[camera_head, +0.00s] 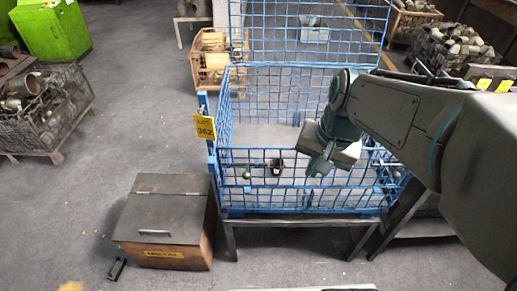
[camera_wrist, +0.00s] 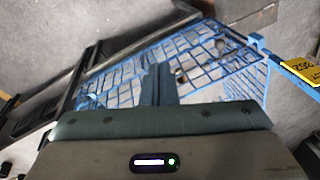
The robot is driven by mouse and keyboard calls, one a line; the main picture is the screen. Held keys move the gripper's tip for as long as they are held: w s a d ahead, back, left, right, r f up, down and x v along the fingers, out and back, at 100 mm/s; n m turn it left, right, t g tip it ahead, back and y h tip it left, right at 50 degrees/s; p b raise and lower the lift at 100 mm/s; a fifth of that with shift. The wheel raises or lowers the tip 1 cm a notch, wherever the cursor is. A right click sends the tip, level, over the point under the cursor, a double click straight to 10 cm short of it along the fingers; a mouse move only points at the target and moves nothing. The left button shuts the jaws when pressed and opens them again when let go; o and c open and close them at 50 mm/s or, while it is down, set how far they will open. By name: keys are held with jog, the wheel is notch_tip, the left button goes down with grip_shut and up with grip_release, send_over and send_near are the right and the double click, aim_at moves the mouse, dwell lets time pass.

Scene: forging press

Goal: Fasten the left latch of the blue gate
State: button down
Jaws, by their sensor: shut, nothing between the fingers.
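The blue gate (camera_head: 255,150) is the low mesh panel along the front of a blue wire cage; it looks upright in the head view. Its mesh also shows in the wrist view (camera_wrist: 205,62), partly hidden by my fingers. The left latch is too small to make out with certainty near the cage's left front corner post (camera_head: 211,150). My gripper (camera_head: 318,168) is shut and empty, over the right half of the gate and away from the left corner. In the wrist view the closed fingers (camera_wrist: 160,84) point toward the mesh. Contact with the gate cannot be told.
A yellow numbered sign (camera_head: 204,127) sticks out at the cage's left side. A brown lidded box (camera_head: 165,208) stands on the floor left of the cage stand (camera_head: 300,222). A few small parts lie inside the cage. Floor on the left is open. My arm covers the right.

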jog(key=w+a+f+m+g+y+b, duration=0.1)
jog(key=w+f+m+y, duration=0.1)
jog(key=w+f+m, duration=0.1)
jog(key=w+a+f+m+g+y+b, duration=0.1)
jog(key=w+a+f+m+y, duration=0.1)
jog(key=w+f+m, duration=0.2)
jog(key=w+a+f+m+g+y+b, duration=0.1)
jog(key=w+f+m+y, duration=0.1)
jog(key=w, duration=0.7)
jog(key=shift+w+a+f+m, duration=0.1)
jog(key=shift+a+f+m, duration=0.1)
jog(key=shift+f+m, duration=0.35)
jog(key=shift+a+f+m, duration=0.15)
jog(key=shift+f+m, duration=0.1)
jog(key=shift+m, duration=0.6)
jog(key=x, duration=1)
jog(key=shift+p, duration=0.4)
jog(key=shift+a, duration=0.1)
